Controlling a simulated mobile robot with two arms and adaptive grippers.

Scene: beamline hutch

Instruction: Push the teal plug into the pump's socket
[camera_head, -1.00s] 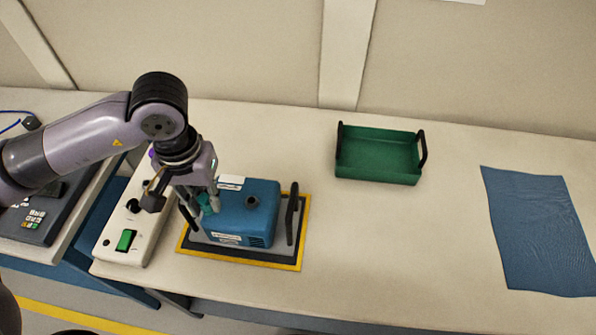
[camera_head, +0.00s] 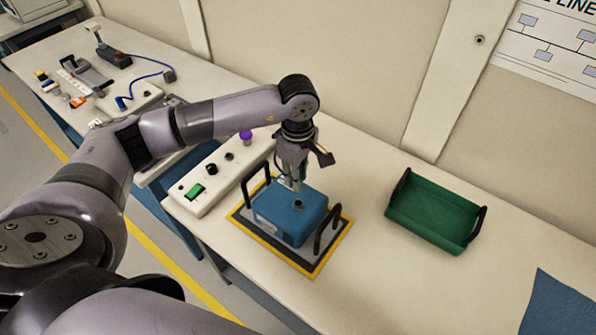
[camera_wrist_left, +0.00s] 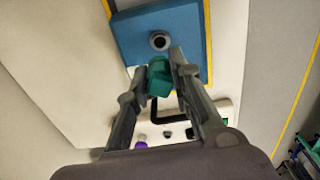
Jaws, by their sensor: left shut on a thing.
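The blue pump (camera_head: 285,222) sits on a yellow-edged dark mat (camera_head: 320,266) between two black handles. A round dark port (camera_head: 299,204) shows on its top, and also in the left wrist view (camera_wrist_left: 160,41). My left gripper (camera_head: 292,184) points down over the pump's back-left part, close to the port. In the left wrist view my left gripper (camera_wrist_left: 160,70) is shut on the teal plug (camera_wrist_left: 159,79), which shows between the fingertips beside the port, apart from it in the picture. The plug's height over the pump cannot be told. My right gripper is out of view.
A white control box (camera_head: 215,178) with a green switch and a purple knob stands left of the pump. A green tray (camera_head: 432,214) stands to the right, with clear bench between. A blue cloth (camera_head: 560,310) lies at lower right.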

